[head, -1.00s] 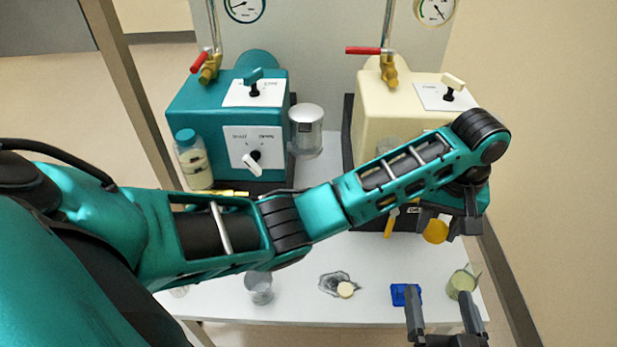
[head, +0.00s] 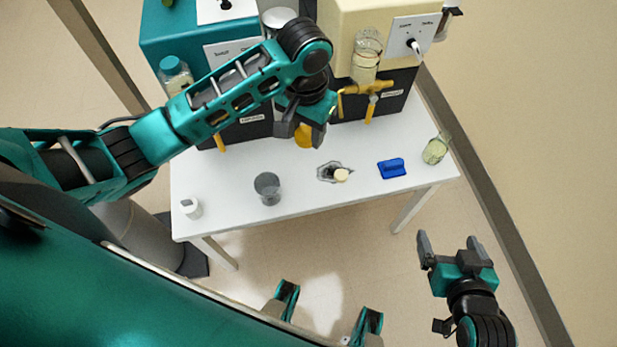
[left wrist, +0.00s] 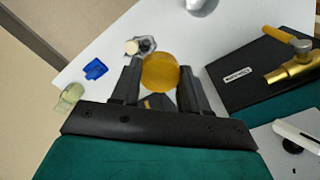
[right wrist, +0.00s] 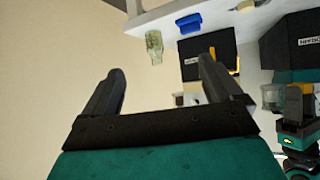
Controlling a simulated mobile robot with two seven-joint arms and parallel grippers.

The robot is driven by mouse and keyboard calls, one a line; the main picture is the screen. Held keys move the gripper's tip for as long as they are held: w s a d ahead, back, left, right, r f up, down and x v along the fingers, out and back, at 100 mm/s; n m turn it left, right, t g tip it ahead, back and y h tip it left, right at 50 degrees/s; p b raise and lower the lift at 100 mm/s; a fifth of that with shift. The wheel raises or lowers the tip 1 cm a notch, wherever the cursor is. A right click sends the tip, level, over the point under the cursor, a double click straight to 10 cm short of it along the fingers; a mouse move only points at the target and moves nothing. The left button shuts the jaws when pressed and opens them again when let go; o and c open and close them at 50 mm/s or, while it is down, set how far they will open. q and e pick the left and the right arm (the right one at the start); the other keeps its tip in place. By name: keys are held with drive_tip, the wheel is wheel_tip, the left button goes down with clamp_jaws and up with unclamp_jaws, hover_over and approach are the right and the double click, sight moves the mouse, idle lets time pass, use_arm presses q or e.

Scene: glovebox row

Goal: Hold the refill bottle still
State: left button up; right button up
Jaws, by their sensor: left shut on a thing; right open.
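My left gripper (head: 298,122) is shut on a round yellow-orange thing (head: 304,135) above the white table, in front of the machines. In the left wrist view this round thing (left wrist: 160,72) sits between the fingertips. I cannot tell whether it is the refill bottle or part of it. A clear bottle with a teal cap (head: 175,76) stands beside the teal machine. A pale green glass bottle (head: 436,149) is at the table's right end and also shows in the right wrist view (right wrist: 154,47). My right gripper (head: 447,246) is open and empty, off the table's front right.
The white table (head: 225,205) bears a grey beaker (head: 267,188), a small white cup (head: 190,207), a cream stopper (head: 341,175) on a dark patch and a blue block (head: 392,168). A cream machine (head: 350,20) with a glass jar (head: 367,58) stands behind. The floor in front is clear.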

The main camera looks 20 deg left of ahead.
use_arm(q)
drive_tip(key=b, duration=0.5)
hover_over(306, 184)
wheel_tip(306, 184, down, 16)
drive_tip(key=shift+r, duration=0.2)
wheel_tip(306, 184, down, 4)
drive_tip(key=shift+f+b, duration=0.1)
drive_tip(key=shift+b, duration=0.5)
drive_tip(key=o, duration=0.7)
drive_tip(key=shift+f, duration=0.15)
drive_tip(key=o, duration=0.5)
drive_tip(key=shift+c, duration=0.2)
use_arm(e)
drive_tip(key=shift+w+a+f+y, duration=0.15)
drive_tip(key=shift+w+a+f, duration=0.2)
drive_tip(key=shift+a+f, duration=0.3)
drive_tip(key=shift+w+a+f+y, duration=0.15)
drive_tip(key=shift+w+a+f, duration=0.15)
drive_tip(key=shift+a+f, duration=0.3)
drive_tip(key=shift+d+f, duration=0.1)
